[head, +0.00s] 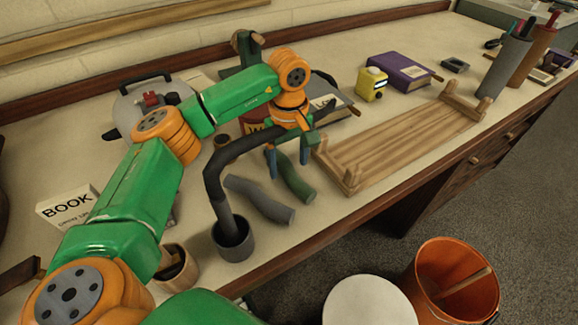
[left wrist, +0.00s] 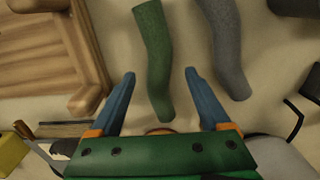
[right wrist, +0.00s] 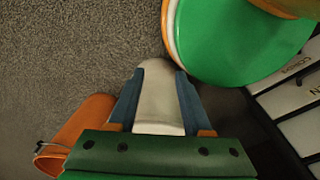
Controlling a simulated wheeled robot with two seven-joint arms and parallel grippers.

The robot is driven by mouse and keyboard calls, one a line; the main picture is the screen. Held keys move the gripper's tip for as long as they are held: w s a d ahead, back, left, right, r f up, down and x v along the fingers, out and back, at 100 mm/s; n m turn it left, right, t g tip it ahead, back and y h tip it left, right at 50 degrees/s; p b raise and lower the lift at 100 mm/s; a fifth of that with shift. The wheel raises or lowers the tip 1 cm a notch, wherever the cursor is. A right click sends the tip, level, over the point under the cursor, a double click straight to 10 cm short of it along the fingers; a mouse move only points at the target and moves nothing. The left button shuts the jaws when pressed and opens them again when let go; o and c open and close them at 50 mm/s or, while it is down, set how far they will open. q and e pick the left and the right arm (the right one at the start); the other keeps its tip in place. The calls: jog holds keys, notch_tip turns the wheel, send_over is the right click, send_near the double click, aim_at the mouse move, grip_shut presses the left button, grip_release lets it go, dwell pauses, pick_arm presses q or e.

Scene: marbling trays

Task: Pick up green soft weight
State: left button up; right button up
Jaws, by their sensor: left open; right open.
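The green soft weight (head: 294,178) is a bent, sausage-like roll lying on the desk. My left gripper (head: 287,165) is over its upper end, fingers pointing down. In the left wrist view the green soft weight (left wrist: 155,58) runs down between the two open blue fingertips (left wrist: 160,75), with space on both sides. I cannot tell how far above it the fingers are. A grey soft weight (head: 260,199) lies just left of it and also shows in the left wrist view (left wrist: 224,45). My right gripper (right wrist: 155,78) is open, away from the desk, above the floor.
A wooden rack (head: 395,145) stands close on the right. A dark cup (head: 232,240) with a bent dark tube is at the front edge. A yellow block (head: 371,85) and purple book (head: 398,72) lie behind. An orange bucket (head: 453,280) and white round-topped object (head: 369,302) stand below.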

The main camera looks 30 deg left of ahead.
pick_arm(q)
jog(key=f, duration=0.2)
jog(key=shift+w+a+f, duration=0.2)
jog(key=shift+w+f, duration=0.1)
jog(key=shift+f, duration=0.1)
jog(key=shift+s+r, duration=0.1)
jog(key=shift+c, duration=1.3)
jog(key=shift+d, duration=0.1)
grip_shut()
jog(key=shift+r, duration=0.15)
